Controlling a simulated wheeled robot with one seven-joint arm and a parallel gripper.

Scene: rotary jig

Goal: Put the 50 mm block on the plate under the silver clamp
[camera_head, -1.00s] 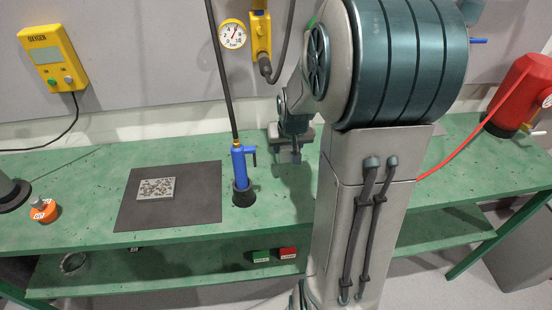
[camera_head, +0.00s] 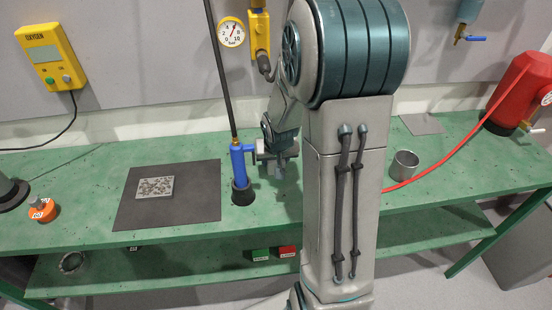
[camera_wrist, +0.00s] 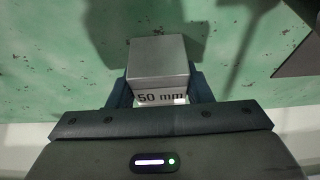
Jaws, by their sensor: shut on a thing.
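The 50 mm block (camera_wrist: 158,62) is a grey metal cube with "50 mm" printed on its near face. In the wrist view it sits between the two dark fingers of my gripper (camera_wrist: 159,92), which is shut on it. Green bench top lies beyond it. In the head view my gripper (camera_head: 279,168) is over the bench, just right of the blue hand tool; the block is too small there to make out clearly. I cannot make out a silver clamp or its plate; my arm hides part of the bench.
A blue tool (camera_head: 238,165) with a hose stands upright close left of my gripper. A dark mat (camera_head: 200,200) bears a speckled slab (camera_head: 155,187). Right of my arm are a metal cup (camera_head: 404,165), a grey sheet (camera_head: 421,124), a red hose (camera_head: 440,163) and a red tank (camera_head: 520,90).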

